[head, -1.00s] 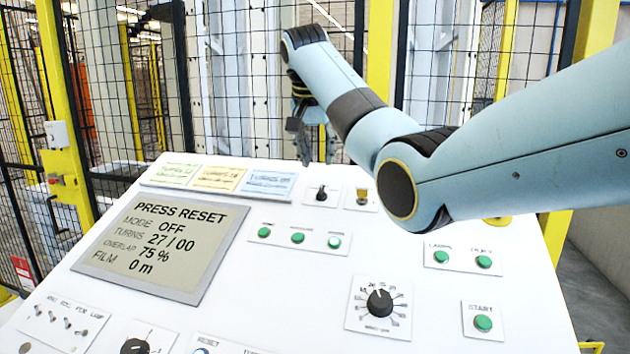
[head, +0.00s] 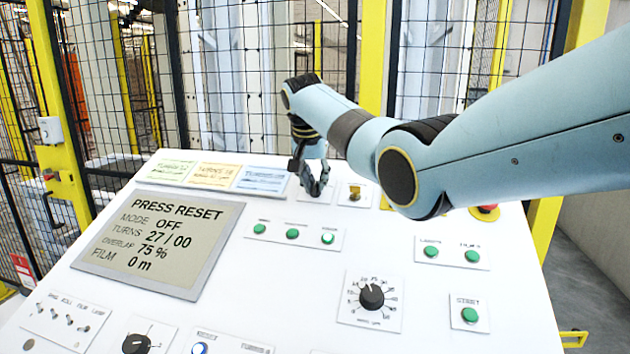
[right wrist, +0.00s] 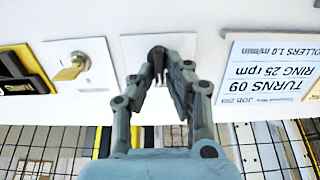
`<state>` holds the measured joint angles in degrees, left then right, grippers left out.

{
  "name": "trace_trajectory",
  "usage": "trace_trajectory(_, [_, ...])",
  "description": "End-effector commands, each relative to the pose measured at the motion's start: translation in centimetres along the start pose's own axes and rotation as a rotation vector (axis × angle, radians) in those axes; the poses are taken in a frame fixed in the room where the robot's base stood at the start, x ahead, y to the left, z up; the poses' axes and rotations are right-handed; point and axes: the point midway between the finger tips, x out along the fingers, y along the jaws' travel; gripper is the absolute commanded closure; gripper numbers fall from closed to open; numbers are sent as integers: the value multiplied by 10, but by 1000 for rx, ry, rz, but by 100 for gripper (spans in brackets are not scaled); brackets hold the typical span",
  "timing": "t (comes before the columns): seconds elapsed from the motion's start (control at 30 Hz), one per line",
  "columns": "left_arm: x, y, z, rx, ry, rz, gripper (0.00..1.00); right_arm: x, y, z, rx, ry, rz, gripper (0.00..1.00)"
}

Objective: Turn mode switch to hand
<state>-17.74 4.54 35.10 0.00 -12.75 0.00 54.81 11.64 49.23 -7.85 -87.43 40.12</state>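The mode switch is a black knob (right wrist: 157,52) on a white plate near the panel's top edge. In the head view my right gripper (head: 316,184) covers it. In the right wrist view the tips of my right gripper (right wrist: 160,72) are at the knob, one finger on each side. I cannot tell whether they press on it. The display (head: 160,243) reads "PRESS RESET", "MODE OFF", "TURNS 27/00", "OVERLAP 75 %" and "FILM 0 m". My left gripper is not in view.
A brass key switch (head: 355,193) sits just right of the gripper, and a blue job card (head: 263,179) just left. Green buttons (head: 292,233) lie below. A red emergency button (head: 487,212) is at the right edge. A mesh fence stands behind the panel.

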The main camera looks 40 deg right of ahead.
Motion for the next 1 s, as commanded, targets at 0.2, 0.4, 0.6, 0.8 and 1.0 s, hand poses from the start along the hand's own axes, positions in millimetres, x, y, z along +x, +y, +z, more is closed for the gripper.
trace_trajectory(0.2, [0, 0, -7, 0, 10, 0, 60, 0, 0, 0, 0, 0, 0, 100])
trace_trajectory(0.4, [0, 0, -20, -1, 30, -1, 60, 0, 0, 0, -9, 0, 0, 100])
trace_trajectory(0.6, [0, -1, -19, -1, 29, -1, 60, 0, -1, 0, -71, 0, 2, 100])
trace_trajectory(0.8, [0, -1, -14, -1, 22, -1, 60, 0, -2, 0, -206, 0, 6, 100])
trace_trajectory(1.0, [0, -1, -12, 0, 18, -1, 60, -1, -4, 0, -379, 1, 12, 100])
